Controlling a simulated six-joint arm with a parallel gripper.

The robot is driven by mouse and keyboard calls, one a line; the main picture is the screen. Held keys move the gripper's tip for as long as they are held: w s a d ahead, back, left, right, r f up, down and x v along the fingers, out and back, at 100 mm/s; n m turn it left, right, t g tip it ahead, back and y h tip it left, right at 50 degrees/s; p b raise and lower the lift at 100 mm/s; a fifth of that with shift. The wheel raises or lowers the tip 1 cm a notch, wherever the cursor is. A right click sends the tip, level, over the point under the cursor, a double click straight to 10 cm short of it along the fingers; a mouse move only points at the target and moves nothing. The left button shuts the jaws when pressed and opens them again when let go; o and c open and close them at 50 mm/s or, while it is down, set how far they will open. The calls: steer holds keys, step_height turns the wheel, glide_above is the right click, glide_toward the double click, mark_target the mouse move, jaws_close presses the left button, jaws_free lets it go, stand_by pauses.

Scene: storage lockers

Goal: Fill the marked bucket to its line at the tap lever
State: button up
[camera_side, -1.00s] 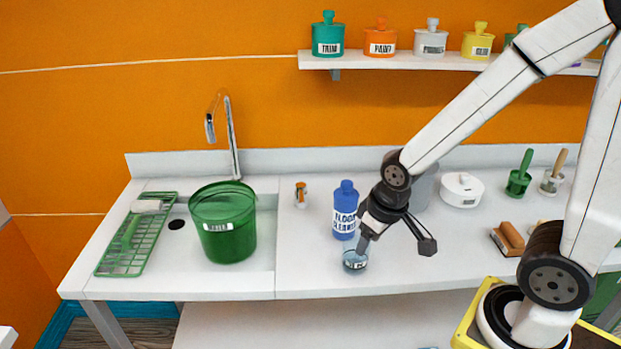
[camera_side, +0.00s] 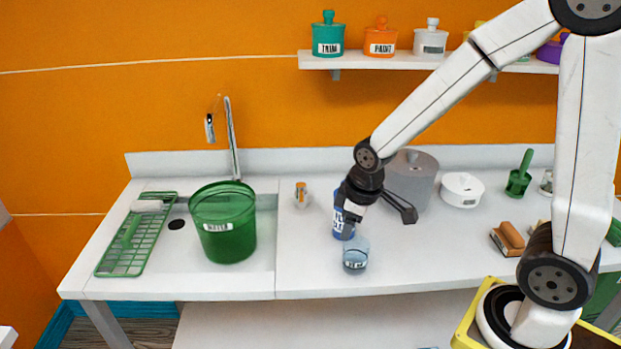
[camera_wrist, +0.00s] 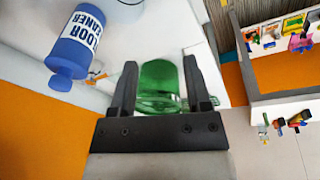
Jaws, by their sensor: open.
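The green translucent bucket (camera_side: 223,228), with a white label on its front, stands in the sink basin below the tap (camera_side: 232,140). A small lever with an orange top (camera_side: 300,192) stands on the counter right of the bucket. My gripper (camera_side: 350,212) is over the counter, well right of the bucket, and hides part of the blue floor cleaner bottle (camera_side: 340,227). In the wrist view my open gripper (camera_wrist: 158,72) is empty, with the bucket (camera_wrist: 160,82) showing beyond and between its fingers. The water level inside the bucket cannot be told.
A small clear blue cup (camera_side: 355,256) stands in front of the bottle. A green rack (camera_side: 135,240) with a brush lies left of the sink. A grey canister (camera_side: 412,180) and white pot (camera_side: 462,190) stand at right. Counter between bucket and cup is clear.

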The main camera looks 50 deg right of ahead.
steer(key=w+d+f+n, duration=0.1)
steer(key=w+d+n, duration=0.3)
steer(key=w+n, duration=0.8)
steer(key=n+g+h, duration=0.1)
steer(key=n, duration=0.8)
glide_above(302, 198)
steer(key=s+a, duration=0.2)
step_height(302, 198, down, 4)
steer(key=shift+f, duration=0.1)
steer(key=shift+w+d+f+n, duration=0.35)
steer(key=shift+w+d+n, duration=0.3)
steer(key=shift+n, duration=0.25)
steer(key=shift+a+f, duration=0.1)
steer(key=shift+f, duration=0.1)
steer(key=shift+w+d+f, duration=0.15)
steer(key=shift+f, duration=0.9)
steer(key=shift+w+d+f, duration=0.1)
steer(key=shift+f, duration=1)
steer(key=shift+w+d+f, duration=0.15)
steer(key=shift+f, duration=0.9)
jaws_close()
